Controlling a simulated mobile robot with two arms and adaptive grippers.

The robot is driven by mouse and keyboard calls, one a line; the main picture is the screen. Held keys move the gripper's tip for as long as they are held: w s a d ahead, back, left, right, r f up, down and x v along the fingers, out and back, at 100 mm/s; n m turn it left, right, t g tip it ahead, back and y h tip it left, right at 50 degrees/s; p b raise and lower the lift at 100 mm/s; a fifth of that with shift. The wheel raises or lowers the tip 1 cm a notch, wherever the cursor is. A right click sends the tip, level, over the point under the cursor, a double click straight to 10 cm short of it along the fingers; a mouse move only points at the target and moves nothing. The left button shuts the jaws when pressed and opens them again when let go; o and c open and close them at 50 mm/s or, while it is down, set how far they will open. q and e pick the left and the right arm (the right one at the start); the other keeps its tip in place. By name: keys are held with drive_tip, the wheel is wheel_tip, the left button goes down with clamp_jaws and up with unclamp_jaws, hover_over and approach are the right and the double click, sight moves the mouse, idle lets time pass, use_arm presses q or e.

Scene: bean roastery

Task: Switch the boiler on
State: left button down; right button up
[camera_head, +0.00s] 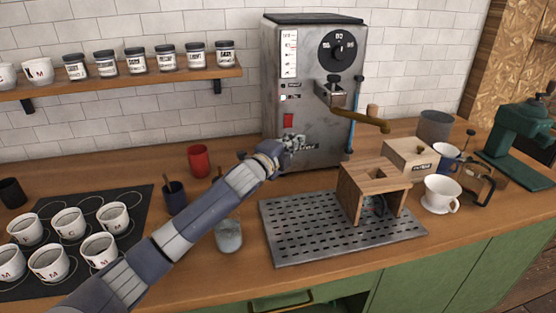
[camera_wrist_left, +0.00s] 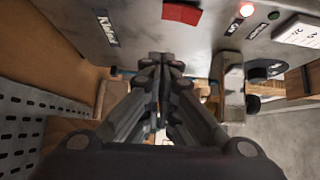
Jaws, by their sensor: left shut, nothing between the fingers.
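The boiler (camera_head: 315,75) is a tall grey metal machine with a dark dial, standing against the tiled wall. Its red rocker switch (camera_head: 288,120) is low on the left of its front; in the left wrist view the switch (camera_wrist_left: 182,13) is at the top edge, partly cut off. A small lamp (camera_wrist_left: 246,9) beside it glows bright with a reddish edge. My left gripper (camera_head: 292,143) is shut and empty, just below the switch in front of the boiler. Its closed fingertips (camera_wrist_left: 166,60) point at the lower front panel; whether they touch it cannot be told.
A perforated drip tray (camera_head: 285,232) with a wooden stand (camera_head: 365,190) lies right of my left arm. A portafilter handle (camera_head: 358,120) juts from the boiler. A red cup (camera_head: 199,160) and a glass (camera_head: 229,236) stand near the arm. Mugs cover a black mat (camera_head: 130,204) at left.

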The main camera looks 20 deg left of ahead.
use_arm(q)
drive_tip(key=s+a+f+b, duration=0.1)
drive_tip(key=s+a, duration=0.1)
drive_tip(key=s, duration=0.6)
drive_tip(key=shift+s+a+f+b, duration=0.2)
drive_tip(key=shift+a+b, duration=0.1)
drive_tip(key=shift+b, duration=0.1)
use_arm(e)
drive_tip(key=shift+w+a+f, duration=0.1)
drive_tip(key=shift+w+f, duration=0.1)
drive_tip(key=shift+f, duration=0.75)
use_arm(q)
drive_tip(key=shift+r, duration=0.15)
use_arm(e)
drive_tip(key=shift+r, duration=0.1)
